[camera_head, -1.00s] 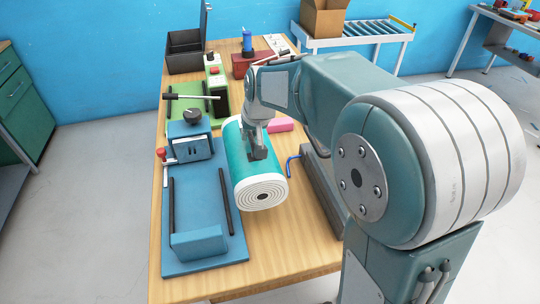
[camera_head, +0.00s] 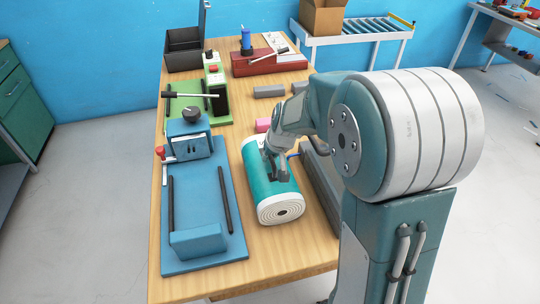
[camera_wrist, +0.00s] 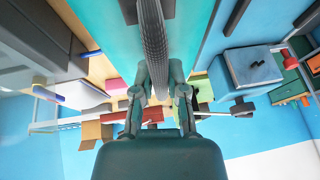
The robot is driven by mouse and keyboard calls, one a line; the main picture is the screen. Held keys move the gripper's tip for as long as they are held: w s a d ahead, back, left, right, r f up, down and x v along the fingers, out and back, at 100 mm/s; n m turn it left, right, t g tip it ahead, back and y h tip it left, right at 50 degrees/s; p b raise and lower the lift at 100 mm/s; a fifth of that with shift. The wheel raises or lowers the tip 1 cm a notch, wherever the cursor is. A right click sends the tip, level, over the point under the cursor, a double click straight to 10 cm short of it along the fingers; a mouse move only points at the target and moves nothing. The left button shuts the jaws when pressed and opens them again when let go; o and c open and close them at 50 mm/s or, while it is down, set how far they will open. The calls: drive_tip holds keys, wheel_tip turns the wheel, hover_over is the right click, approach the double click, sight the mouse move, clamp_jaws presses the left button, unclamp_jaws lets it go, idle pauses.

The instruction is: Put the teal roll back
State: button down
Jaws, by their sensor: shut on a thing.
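The teal roll (camera_head: 262,192) has white ends and a spiral face toward the front. It is at the middle of the wooden table, right of the blue fixture (camera_head: 200,215). I cannot tell whether the roll touches the table.
A grey rail (camera_head: 322,192) runs along the table's right edge. A green press (camera_head: 190,103), a red device (camera_head: 262,62) and an open black box (camera_head: 185,50) stand behind. A pink block (camera_head: 263,125) and grey blocks lie farther back. The front of the table is clear.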

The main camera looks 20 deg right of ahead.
drive_tip(key=c, duration=0.7)
unclamp_jaws()
